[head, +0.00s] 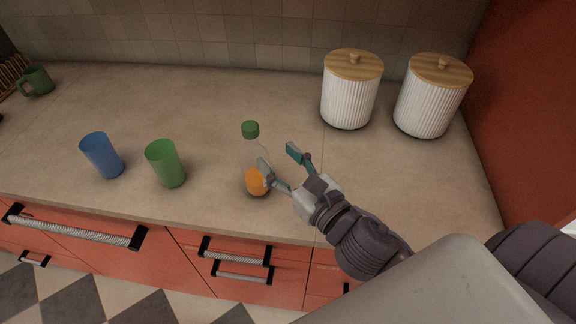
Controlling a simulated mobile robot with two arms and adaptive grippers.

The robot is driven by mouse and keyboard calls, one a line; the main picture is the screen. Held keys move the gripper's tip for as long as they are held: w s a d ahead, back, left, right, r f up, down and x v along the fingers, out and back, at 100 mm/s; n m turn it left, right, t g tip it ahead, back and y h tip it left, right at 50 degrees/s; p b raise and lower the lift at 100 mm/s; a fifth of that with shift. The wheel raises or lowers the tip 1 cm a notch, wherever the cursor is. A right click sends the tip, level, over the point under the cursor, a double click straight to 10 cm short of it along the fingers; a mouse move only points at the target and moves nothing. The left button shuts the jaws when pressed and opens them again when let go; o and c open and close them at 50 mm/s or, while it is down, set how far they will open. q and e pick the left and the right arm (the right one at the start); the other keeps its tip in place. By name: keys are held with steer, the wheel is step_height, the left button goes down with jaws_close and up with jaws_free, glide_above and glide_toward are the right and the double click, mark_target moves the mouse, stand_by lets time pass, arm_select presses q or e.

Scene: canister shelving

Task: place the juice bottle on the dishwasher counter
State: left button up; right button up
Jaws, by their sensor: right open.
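The juice bottle (257,181) stands upright on the counter (220,107), clear with a green cap and orange juice in its lower part. My right gripper (279,160) is open just to the right of the bottle. One finger overlaps the bottle's lower right side in the picture; I cannot tell whether it touches. The other finger, with a teal pad, is apart from the bottle, farther back and right. My left gripper is not in view. I cannot tell from this view whether a dishwasher lies under this counter.
A green cup (166,164) and a blue cup (102,156) stand left of the bottle. Two white ribbed canisters (349,102) (430,105) with wooden lids stand at the back right. A green mug (37,79) is at the far left. The counter behind the bottle is clear.

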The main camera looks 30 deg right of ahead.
steer(key=shift+s+d+p, duration=0.2)
steer(key=shift+s+p, duration=0.4)
steer(key=shift+s, duration=0.55)
